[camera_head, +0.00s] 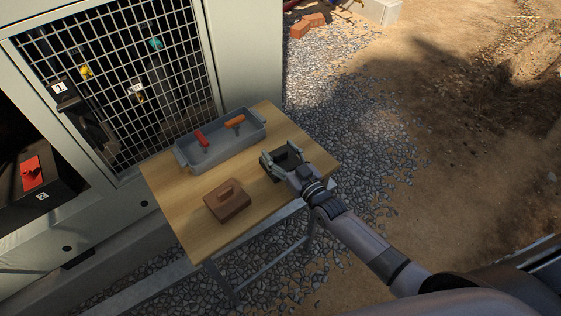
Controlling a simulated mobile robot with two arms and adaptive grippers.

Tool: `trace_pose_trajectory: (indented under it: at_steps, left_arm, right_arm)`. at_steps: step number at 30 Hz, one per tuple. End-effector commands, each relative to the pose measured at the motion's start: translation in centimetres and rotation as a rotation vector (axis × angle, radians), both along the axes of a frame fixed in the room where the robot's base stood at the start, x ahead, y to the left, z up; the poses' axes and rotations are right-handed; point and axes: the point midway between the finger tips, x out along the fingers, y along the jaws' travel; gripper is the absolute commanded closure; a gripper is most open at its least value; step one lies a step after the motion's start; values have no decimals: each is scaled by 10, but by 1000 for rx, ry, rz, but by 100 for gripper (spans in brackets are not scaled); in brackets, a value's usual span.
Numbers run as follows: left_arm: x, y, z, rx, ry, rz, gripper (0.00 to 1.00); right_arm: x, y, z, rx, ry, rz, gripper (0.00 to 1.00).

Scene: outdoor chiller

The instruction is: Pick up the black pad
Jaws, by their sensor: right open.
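The black pad (288,160) is a small dark item on the right side of the wooden table (180,191). My right gripper (279,154) comes in from the lower right and is over the pad, its fingers open on either side of the dark shape. The gripper hides part of the pad, and I cannot tell whether the fingers touch it. My left gripper is not in view.
A grey tray (179,157) with a red-handled tool (201,138) and an orange-handled tool (235,121) stands at the table's back. A brown block with a handle (228,207) sits near the front. A metal cabinet with a grille (120,80) stands behind.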

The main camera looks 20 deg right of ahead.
Motion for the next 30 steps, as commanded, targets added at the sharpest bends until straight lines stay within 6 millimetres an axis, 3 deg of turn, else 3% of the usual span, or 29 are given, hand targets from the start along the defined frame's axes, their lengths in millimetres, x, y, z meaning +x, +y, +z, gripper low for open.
trace_pose_trajectory:
  at_steps: [7,30]
  left_arm:
    - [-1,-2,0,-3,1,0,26]
    - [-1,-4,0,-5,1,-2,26]
  right_arm:
    - [1,0,-1,0,1,0,40]
    - [1,0,0,0,1,0,92]
